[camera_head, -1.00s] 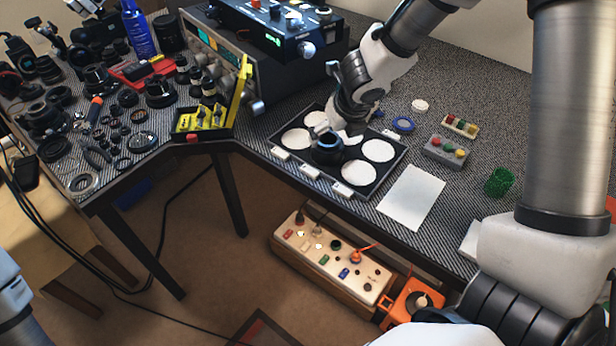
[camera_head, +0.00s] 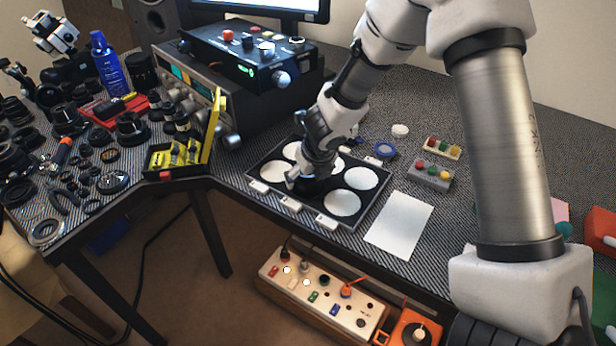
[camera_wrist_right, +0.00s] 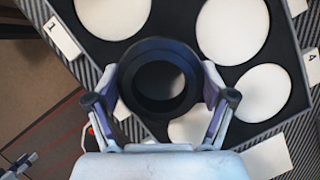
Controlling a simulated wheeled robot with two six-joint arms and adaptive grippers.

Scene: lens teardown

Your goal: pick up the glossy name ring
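A thick black ring (camera_wrist_right: 160,80) sits between the two fingers of my right gripper (camera_wrist_right: 160,103) in the right wrist view. The pads touch it on both sides, and I cannot read any lettering on it. In the head view my right gripper (camera_head: 306,182) is over the front middle of the black tray (camera_head: 262,171), and it mostly hides the ring. Through the ring's hole I see dark surface and a bit of white. A small grey-blue forked part at the lower left of the right wrist view may be my left gripper (camera_wrist_right: 18,166).
The tray has white round spots and numbered tags. A white sheet (camera_head: 399,225), a blue ring (camera_head: 385,150) and a button box (camera_head: 430,175) lie to its right. A yellow case (camera_head: 177,158) and many lens parts crowd the left bench. Instruments (camera_head: 245,75) stand behind.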

